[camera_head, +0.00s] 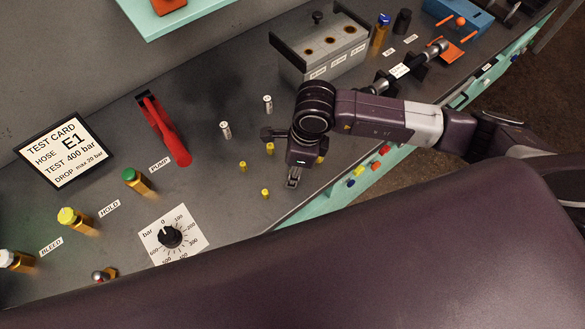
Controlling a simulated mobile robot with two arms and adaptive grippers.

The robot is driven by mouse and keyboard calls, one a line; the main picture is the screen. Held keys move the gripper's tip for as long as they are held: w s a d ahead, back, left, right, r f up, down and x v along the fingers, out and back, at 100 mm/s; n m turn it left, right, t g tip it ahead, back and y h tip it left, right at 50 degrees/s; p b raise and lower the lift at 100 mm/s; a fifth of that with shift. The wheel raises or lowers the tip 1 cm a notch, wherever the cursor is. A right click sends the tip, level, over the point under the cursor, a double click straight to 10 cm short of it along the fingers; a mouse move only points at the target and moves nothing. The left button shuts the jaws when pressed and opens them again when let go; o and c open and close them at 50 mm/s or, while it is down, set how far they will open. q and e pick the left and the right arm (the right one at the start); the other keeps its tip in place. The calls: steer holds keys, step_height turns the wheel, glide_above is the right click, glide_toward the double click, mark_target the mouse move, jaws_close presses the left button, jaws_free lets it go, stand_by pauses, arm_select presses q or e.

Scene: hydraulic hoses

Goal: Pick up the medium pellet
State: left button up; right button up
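Several small upright cylinders stand on the grey bench: a white one (225,129), another white one (267,102), and yellow ones at the middle (270,148), left (242,166) and front (265,193). Another yellow piece (320,160) is partly hidden behind my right gripper. I cannot tell which is the medium pellet; their labels are too small to read. My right gripper (292,182) points down just right of the front yellow cylinder, apart from it. Its fingertips are small and close together; I cannot tell whether they are shut. My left gripper is not in view.
A grey block with holes (321,50) stands behind the cylinders. A red pump lever (165,135), a test card (64,150), a gauge dial (171,236) and coloured knobs (138,181) are at the left. The bench's teal front edge (350,185) runs below my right arm.

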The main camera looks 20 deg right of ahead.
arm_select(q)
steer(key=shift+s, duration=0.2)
arm_select(e)
steer(key=shift+s, duration=0.25)
steer(key=shift+w+f, duration=0.1)
steer(key=shift+w, duration=0.05)
steer(key=c, duration=0.7)
steer(key=shift+c, duration=0.4)
